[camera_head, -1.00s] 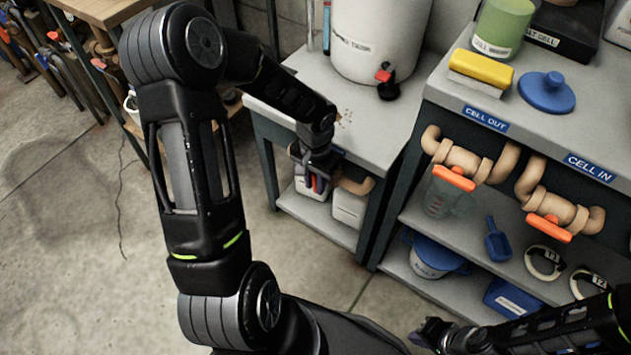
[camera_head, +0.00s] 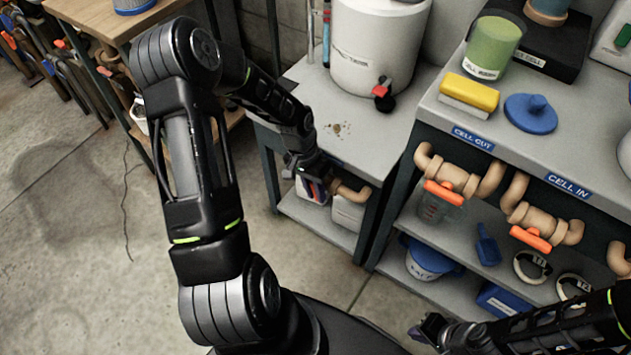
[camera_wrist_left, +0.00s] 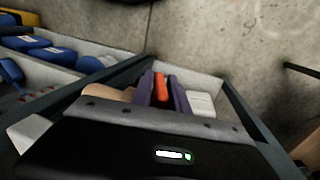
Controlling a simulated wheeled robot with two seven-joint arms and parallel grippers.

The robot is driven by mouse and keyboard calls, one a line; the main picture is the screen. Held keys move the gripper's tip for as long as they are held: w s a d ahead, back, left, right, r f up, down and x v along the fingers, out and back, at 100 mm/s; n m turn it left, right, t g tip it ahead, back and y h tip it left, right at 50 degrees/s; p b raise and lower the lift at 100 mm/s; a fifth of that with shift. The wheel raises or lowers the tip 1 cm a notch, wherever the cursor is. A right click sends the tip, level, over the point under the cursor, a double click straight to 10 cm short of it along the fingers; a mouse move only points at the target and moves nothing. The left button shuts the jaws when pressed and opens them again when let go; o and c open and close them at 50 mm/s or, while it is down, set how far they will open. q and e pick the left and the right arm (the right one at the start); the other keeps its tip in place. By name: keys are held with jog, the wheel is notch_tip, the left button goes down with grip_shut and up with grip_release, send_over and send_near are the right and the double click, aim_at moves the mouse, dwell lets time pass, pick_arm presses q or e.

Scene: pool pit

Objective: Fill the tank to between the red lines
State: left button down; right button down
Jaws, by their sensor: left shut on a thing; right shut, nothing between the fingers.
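A white tank (camera_head: 372,50) with a red-handled tap (camera_head: 383,92) stands on the grey bench. A thin upright tube (camera_head: 326,35) is left of it; its red lines and liquid level cannot be made out. My left gripper (camera_head: 314,180) is below the bench's front edge, beside a tan pipe (camera_head: 352,191). In the left wrist view its purple fingers are shut on an orange handle (camera_wrist_left: 161,87). My arm and fingers hide most of that handle in the head view. My right gripper (camera_head: 430,328) is shut and empty, low at the bottom right.
The right bench carries tan pipes with orange valve handles (camera_head: 443,193) (camera_head: 530,239) under CELL OUT and CELL IN labels. Clear floor (camera_head: 80,240) lies at left.

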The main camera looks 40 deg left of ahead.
pick_arm(q)
jog(key=shift+h, duration=0.3)
jog(key=c, duration=1.4)
grip_release()
jog(key=p+v, duration=0.1)
jog(key=v, duration=0.7)
jog(key=shift+o, duration=0.4)
jog(key=shift+f, duration=0.1)
